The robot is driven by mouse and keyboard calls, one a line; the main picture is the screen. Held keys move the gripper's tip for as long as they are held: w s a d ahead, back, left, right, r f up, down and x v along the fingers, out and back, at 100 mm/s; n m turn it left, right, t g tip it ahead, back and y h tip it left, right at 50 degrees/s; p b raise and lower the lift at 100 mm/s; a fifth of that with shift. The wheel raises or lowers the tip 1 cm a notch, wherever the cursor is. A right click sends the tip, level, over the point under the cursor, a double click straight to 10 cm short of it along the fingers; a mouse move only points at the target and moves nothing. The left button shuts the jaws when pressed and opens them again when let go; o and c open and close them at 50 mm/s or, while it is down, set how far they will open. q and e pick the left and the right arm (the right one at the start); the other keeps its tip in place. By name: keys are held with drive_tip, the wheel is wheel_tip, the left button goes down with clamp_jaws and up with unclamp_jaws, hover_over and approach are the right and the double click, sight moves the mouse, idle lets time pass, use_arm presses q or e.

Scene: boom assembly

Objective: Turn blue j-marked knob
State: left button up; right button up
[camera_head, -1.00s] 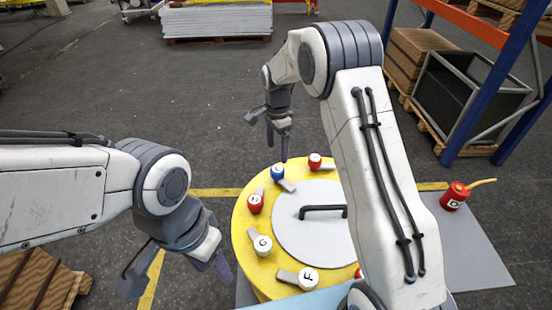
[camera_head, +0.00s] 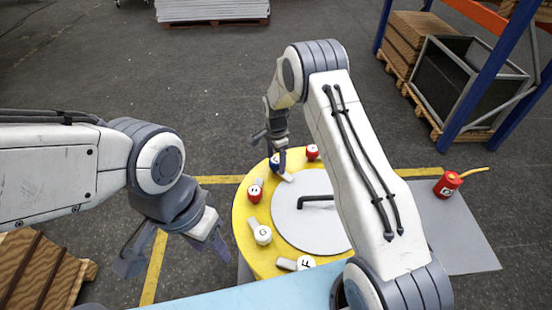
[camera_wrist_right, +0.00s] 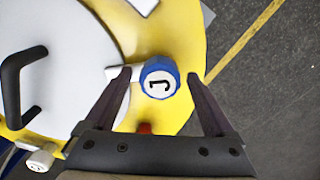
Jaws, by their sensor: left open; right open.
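The blue knob (camera_wrist_right: 159,80) shows a white top with a black J in the right wrist view. It sits on the yellow ring of the round table and lies between the open fingers of my right gripper (camera_wrist_right: 161,78), with a gap on each side. In the head view the blue knob (camera_head: 274,163) is partly hidden by my right gripper (camera_head: 277,152), which hangs over it from above. My left gripper (camera_head: 180,255) is open and empty, off to the left of the round table.
The yellow ring (camera_head: 243,224) carries several other knobs, among them red ones (camera_head: 255,192) (camera_head: 312,152) and white ones marked G (camera_head: 262,235) and F (camera_head: 304,264). A grey lid (camera_head: 300,225) with a black handle fills the middle. A red can (camera_head: 447,184) stands right.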

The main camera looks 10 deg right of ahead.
drive_tip(key=c, duration=1.4)
drive_tip(key=n+b, duration=0.3)
drive_tip(key=shift+f+n, duration=0.1)
drive_tip(key=shift+n, duration=0.3)
drive_tip(key=n+b, duration=0.2)
drive_tip(key=n, duration=0.2)
drive_tip(key=shift+n, duration=0.3)
drive_tip(key=n+b, duration=0.1)
drive_tip(key=n, duration=0.3)
drive_tip(key=shift+n+b, duration=0.7)
drive_tip(key=shift+n, duration=2)
drive_tip(key=shift+r, duration=0.2)
